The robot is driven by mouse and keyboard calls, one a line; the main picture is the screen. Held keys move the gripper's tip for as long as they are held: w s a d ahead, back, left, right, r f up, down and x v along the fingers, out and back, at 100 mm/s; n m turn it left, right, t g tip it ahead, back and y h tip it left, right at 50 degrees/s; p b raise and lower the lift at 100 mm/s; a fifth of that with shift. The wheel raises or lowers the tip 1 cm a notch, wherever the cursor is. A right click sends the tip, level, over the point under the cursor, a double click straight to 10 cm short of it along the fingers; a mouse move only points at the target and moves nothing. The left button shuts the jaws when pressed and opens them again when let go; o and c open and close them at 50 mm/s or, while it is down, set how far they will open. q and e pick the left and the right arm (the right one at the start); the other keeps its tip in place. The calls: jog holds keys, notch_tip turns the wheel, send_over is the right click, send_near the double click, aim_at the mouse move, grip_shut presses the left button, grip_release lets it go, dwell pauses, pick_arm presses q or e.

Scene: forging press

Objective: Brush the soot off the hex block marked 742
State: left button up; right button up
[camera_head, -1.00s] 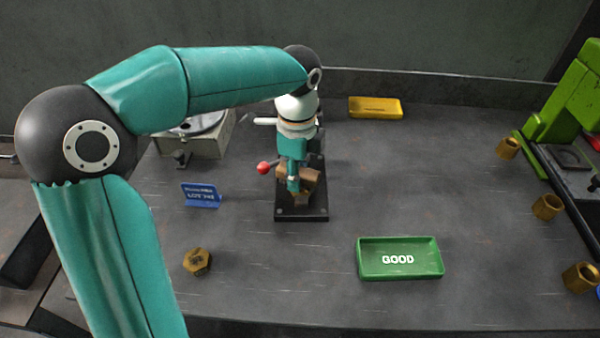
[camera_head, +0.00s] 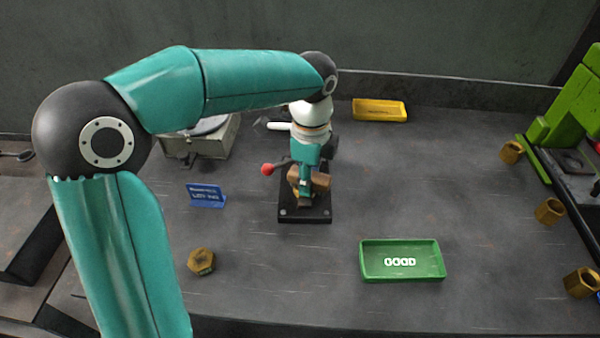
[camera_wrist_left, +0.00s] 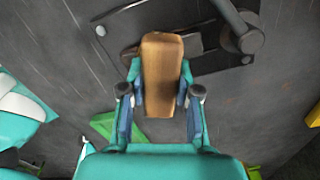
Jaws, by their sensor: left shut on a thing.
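My left gripper (camera_head: 304,188) reaches down over a black stand (camera_head: 305,216) in the middle of the table. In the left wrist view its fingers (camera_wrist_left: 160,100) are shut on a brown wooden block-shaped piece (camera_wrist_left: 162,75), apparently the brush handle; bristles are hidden. In the head view the brown piece (camera_head: 320,180) shows just above the stand; I cannot tell whether it touches anything there. A brass hex block (camera_head: 201,261) stands on the table at the front left, away from the gripper; its marking is unreadable. My right gripper is not in view.
A blue sign (camera_head: 206,196) stands left of the stand. A red-knobbed lever (camera_head: 267,170) is beside it. A green GOOD tray (camera_head: 402,274) is at front right, a yellow tray (camera_head: 380,110) at the back. Brass pieces (camera_head: 549,210) line the right, near a green machine (camera_head: 570,105).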

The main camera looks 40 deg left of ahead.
pick_arm(q)
jog(key=shift+w+d, duration=0.1)
jog(key=shift+d, duration=0.4)
jog(key=shift+a, duration=0.15)
jog(key=shift+s+a+p, duration=0.15)
jog(key=shift+s+a, duration=0.1)
jog(key=shift+a, duration=0.6)
jog(key=shift+s+a+p, duration=0.15)
jog(key=shift+s+a, duration=0.05)
jog(key=shift+a, duration=0.6)
jog(key=shift+d, duration=0.15)
jog(key=shift+w+d+p, duration=0.2)
jog(key=shift+w+d, duration=0.05)
jog(key=shift+d, duration=0.6)
jog(key=shift+w+d+p, duration=0.15)
jog(key=shift+w+d, duration=0.05)
jog(key=shift+d, duration=0.6)
jog(key=shift+a, duration=0.15)
jog(key=shift+s+a, duration=0.25)
jog(key=shift+a, duration=0.6)
jog(key=shift+s+a, duration=0.2)
jog(key=shift+a, duration=0.6)
